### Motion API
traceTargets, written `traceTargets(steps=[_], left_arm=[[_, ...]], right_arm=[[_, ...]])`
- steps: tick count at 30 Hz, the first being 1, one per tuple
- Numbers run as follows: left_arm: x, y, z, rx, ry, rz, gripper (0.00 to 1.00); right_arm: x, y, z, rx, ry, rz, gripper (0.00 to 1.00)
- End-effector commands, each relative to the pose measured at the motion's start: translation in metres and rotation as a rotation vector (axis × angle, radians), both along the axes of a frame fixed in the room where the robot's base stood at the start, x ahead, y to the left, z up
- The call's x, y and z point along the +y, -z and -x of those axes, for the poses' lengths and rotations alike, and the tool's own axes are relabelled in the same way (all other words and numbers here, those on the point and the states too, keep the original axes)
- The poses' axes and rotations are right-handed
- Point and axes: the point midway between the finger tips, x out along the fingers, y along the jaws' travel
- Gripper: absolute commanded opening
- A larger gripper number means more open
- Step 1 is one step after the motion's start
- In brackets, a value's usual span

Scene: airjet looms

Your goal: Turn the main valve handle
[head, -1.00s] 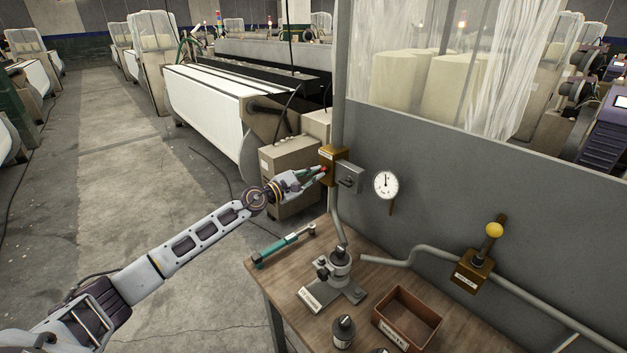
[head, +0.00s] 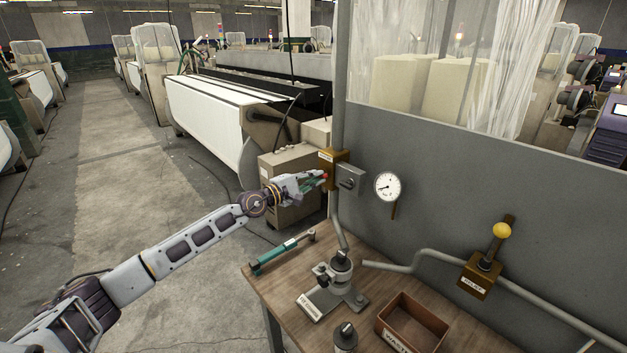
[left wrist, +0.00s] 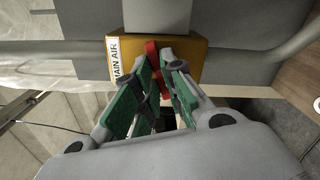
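The main valve is a brass-coloured box (head: 327,158) on the post at the end of the grey panel; its "MAIN AIR" label shows in the left wrist view (left wrist: 118,60). Its red handle (left wrist: 153,52) shows between the green-padded fingers of my left gripper (left wrist: 163,62). The fingers are closed in on the handle from both sides and hide part of it. In the head view my left gripper (head: 316,180) is at the front of the valve box. My right gripper is not in view.
A grey switch box (head: 350,180) and a round gauge (head: 388,186) are right of the valve. Below, the wooden bench (head: 285,285) holds a green-handled tool (head: 280,254), a metal fixture (head: 335,285) and a brown tray (head: 412,325). A yellow-knobbed valve (head: 480,272) is further right.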

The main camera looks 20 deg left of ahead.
Motion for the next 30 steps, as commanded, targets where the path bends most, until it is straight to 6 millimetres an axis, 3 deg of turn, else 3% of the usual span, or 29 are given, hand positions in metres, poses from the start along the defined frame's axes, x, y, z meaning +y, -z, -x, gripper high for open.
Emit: traceTargets(steps=[3, 14, 30], left_arm=[[0.0, 0.001, 0.0, 0.001, 0.0, 0.0, 0.29], [0.0, 0.0, 0.001, 0.001, 0.0, 0.002, 0.29], [0.01, 0.0, 0.017, 0.0, 0.001, 0.003, 0.29]], right_arm=[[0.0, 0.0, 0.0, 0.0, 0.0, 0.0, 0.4], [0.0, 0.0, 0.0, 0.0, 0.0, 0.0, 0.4], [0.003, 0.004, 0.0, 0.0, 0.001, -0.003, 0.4]])
